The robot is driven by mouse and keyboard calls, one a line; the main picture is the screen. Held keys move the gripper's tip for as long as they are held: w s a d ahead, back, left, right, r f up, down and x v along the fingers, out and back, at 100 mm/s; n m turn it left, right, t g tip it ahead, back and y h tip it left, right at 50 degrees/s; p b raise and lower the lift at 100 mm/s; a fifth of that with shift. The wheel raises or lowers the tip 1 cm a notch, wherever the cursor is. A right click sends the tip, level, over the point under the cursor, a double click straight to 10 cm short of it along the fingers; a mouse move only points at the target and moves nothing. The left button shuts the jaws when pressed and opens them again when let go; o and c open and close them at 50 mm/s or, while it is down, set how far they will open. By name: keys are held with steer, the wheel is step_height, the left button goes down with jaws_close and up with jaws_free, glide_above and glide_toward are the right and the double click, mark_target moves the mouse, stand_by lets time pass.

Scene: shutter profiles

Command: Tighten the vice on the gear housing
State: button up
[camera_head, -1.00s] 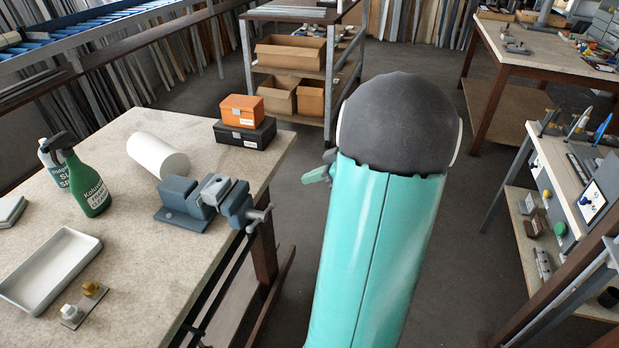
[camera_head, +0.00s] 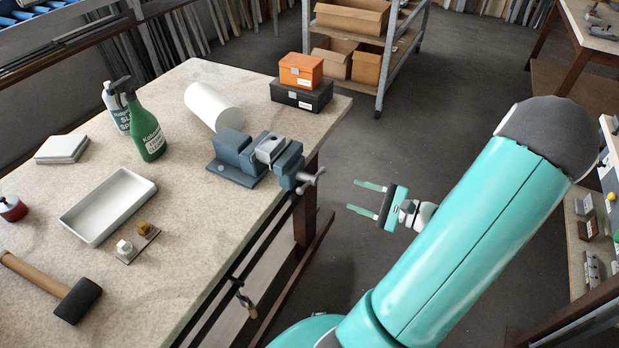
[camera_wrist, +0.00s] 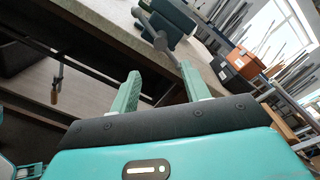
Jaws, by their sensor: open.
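The blue-grey vice (camera_head: 238,158) is mounted at the right edge of the workbench. A light grey metal piece (camera_head: 270,147), perhaps the gear housing, sits at its jaws; I cannot tell how firmly it is clamped. The vice's screw handle (camera_head: 311,180) sticks out past the bench edge. My gripper (camera_head: 353,196) is open and empty, off the bench to the right of the handle, its two green fingers pointing towards it. In the wrist view the handle (camera_wrist: 160,42) appears ahead, beyond and between the fingers (camera_wrist: 160,72), apart from them.
On the workbench (camera_head: 200,262) are a white roll (camera_head: 212,106), orange (camera_head: 301,70) and black (camera_head: 301,93) boxes, spray bottles (camera_head: 146,128), a white tray (camera_head: 108,205) and a mallet (camera_head: 77,300). A shelf cart (camera_head: 380,100) stands behind. The floor right of the bench is clear.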

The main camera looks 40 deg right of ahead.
mark_target(312, 179)
steer(key=w+a, duration=0.1)
steer(key=w, duration=0.3)
steer(key=w+a+m, duration=0.1)
steer(key=w+a, duration=0.1)
steer(key=w, duration=0.2)
steer(key=w+a+m, duration=0.1)
steer(key=w+a, duration=0.1)
steer(key=w, duration=0.2)
steer(key=shift+w+t, duration=0.3)
steer(key=shift+w, duration=0.1)
steer(key=shift+c, duration=0.5)
jaws_close()
